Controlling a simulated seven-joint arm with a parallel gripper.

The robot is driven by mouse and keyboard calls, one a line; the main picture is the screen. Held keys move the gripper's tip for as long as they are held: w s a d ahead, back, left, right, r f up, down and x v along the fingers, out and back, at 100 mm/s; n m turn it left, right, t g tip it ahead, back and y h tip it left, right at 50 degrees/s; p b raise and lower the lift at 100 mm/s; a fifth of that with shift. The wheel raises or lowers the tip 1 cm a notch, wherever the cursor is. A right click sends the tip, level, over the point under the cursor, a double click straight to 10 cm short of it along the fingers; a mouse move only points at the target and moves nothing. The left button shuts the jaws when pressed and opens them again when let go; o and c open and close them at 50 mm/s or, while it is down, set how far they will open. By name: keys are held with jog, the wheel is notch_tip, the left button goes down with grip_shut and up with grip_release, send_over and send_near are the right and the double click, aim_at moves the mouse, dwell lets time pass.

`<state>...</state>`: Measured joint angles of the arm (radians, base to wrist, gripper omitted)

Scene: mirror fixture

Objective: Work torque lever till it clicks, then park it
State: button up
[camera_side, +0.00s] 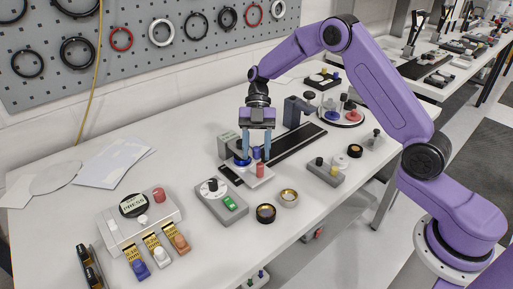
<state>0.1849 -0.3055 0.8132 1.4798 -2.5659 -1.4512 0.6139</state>
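My gripper (257,151) points straight down over a small fixture (259,180) in the middle of the bench. Its two bluish fingers stand apart with a gap between them. A small purple-blue post (256,154) shows at the gap, low between the fingertips; I cannot tell if they touch it. A red post (260,170) stands just in front, and a dark blue round part (241,160) sits by the left finger. I cannot tell which part is the torque lever at this size.
A grey box with a white dial and green switch (229,203) stands in front. A panel marked PRESS (134,205) is at left. A dark rail (292,144) runs behind right. White sheets (112,162) lie at the back left.

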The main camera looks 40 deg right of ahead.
jog(key=shift+d, duration=0.1)
jog(key=v, duration=1.2)
jog(key=shift+r+m, duration=0.1)
jog(key=shift+m, duration=0.2)
grip_shut()
jog(key=s+d+m+t, duration=0.4)
jog(key=m+t, duration=0.1)
jog(key=m, duration=0.6)
jog(key=s+d+m+t, duration=0.3)
jog(key=m+t, duration=0.1)
jog(key=m, duration=0.7)
jog(key=a+f, duration=0.7)
jog(key=a, duration=0.2)
jog(key=shift+w+f+y, duration=0.3)
jog(key=shift+w+f, duration=0.1)
jog(key=shift+w, duration=0.05)
